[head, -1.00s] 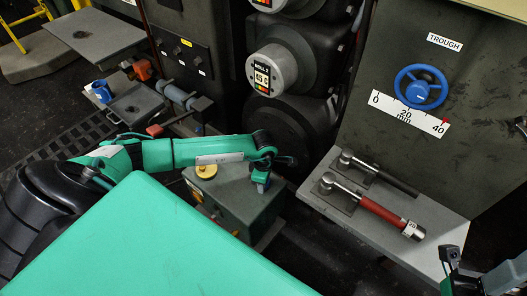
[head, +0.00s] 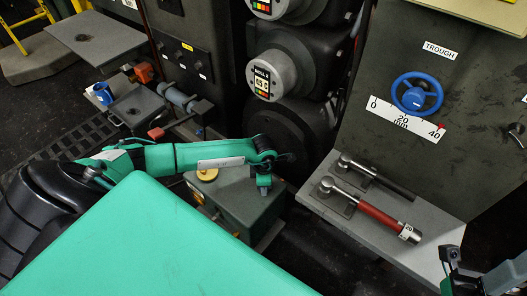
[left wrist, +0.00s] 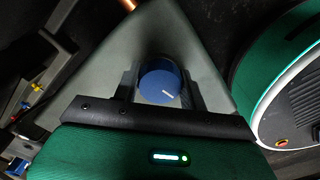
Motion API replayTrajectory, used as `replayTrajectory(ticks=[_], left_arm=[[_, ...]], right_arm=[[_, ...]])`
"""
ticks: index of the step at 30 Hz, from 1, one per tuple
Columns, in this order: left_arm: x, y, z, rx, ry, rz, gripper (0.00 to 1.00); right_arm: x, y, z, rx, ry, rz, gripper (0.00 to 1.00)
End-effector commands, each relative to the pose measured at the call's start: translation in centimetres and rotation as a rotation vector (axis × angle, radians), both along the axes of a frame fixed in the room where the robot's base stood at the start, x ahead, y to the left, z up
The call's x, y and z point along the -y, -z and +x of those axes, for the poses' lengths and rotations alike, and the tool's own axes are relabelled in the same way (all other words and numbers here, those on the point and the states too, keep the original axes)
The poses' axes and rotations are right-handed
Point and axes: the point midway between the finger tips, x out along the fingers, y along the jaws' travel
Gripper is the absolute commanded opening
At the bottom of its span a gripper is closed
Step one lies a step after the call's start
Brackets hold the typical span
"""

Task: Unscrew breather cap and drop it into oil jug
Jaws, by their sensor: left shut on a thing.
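My left gripper (head: 264,190) is over the right part of the top of a grey box. In the left wrist view, its two dark fingers (left wrist: 160,92) are shut on a round blue cap (left wrist: 160,82) with a white mark on its top. The grey box top shows around the cap; I cannot tell whether the cap touches it. A small blue vessel (head: 103,92), perhaps the oil jug, stands on a shelf at the left. My right gripper (head: 450,262) is at the lower right edge, away from these things; its finger opening is unclear.
A grey ledge (head: 325,208) at the right carries a red-handled torque wrench (head: 380,216) and a dark one. Dark rolls stand behind the box.

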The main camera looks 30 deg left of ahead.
Motion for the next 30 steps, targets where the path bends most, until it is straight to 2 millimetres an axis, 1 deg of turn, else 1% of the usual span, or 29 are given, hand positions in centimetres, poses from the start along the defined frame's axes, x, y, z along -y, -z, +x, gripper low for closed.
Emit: replayTrajectory(ticks=[3, 11, 18, 21, 30], left_arm=[[0.1, 0.0, 0.0, 0.000, -0.034, -0.001, 0.19], [0.1, 0.1, 0.0, -0.001, -0.038, -0.001, 0.19], [0.1, -0.1, 0.0, -0.001, -0.176, -0.001, 0.19], [0.1, 0.0, 0.0, 0.000, -0.169, 0.000, 0.19], [0.0, -0.8, 0.0, 0.000, -0.169, 0.000, 0.19]], right_arm=[[0.0, -0.2, 0.0, 0.000, 0.000, 0.000, 0.36], [0.0, -0.2, 0.0, 0.000, 0.000, 0.000, 0.36], [0.0, -1.2, 0.0, 0.000, 0.000, 0.000, 0.36], [0.0, -0.9, 0.0, 0.000, 0.000, 0.000, 0.36], [0.0, -1.6, 0.0, 0.000, 0.000, 0.000, 0.36]])
